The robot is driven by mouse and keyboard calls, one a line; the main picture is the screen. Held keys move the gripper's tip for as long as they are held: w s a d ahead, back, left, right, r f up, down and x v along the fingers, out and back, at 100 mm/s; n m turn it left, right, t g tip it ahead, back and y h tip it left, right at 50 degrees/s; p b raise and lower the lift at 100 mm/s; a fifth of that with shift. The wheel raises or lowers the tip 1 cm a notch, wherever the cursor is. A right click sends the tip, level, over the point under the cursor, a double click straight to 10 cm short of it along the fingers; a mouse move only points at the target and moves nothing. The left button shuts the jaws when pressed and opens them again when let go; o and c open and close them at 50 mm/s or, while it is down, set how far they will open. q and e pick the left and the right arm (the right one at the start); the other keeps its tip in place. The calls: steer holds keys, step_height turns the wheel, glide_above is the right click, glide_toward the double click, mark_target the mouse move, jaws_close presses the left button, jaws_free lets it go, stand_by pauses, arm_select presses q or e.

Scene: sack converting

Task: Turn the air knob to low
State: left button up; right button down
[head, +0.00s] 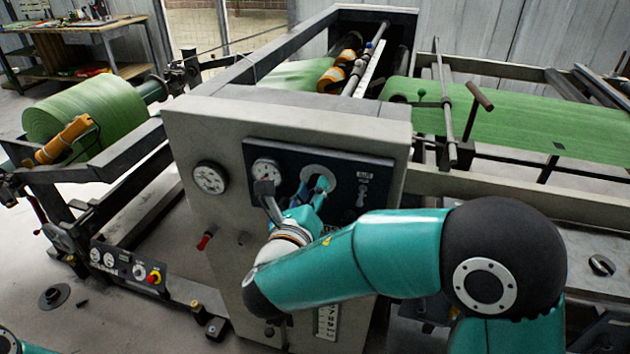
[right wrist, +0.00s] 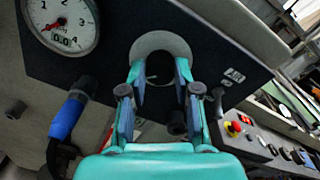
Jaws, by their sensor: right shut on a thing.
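The air knob (right wrist: 160,68) is the dark round part in front of a pale grey round plate (right wrist: 161,42) on the dark panel (head: 287,160). My right gripper (right wrist: 160,78) has its two teal fingers on either side of the knob, shut on it. In the head view my right gripper (head: 321,186) reaches the same plate (head: 318,168) and covers most of the knob. Which way the knob points and its scale marks cannot be read. My left gripper is not in view.
A pressure gauge (head: 265,171) sits left of the knob, and a larger gauge (head: 210,177) on the grey housing. A blue hose fitting (right wrist: 66,117) is close to my right gripper. A red-tipped part (head: 205,240) sticks out lower left. Green sheet (head: 520,120) runs behind.

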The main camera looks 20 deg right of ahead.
steer(key=shift+s+f+n, duration=0.1)
steer(key=shift+f+n, duration=0.25)
steer(key=shift+n, duration=0.05)
steer(key=c, duration=0.8)
jaws_free()
steer(key=shift+d, duration=0.1)
steer(key=shift+r, duration=0.2)
steer(key=v, duration=1.2)
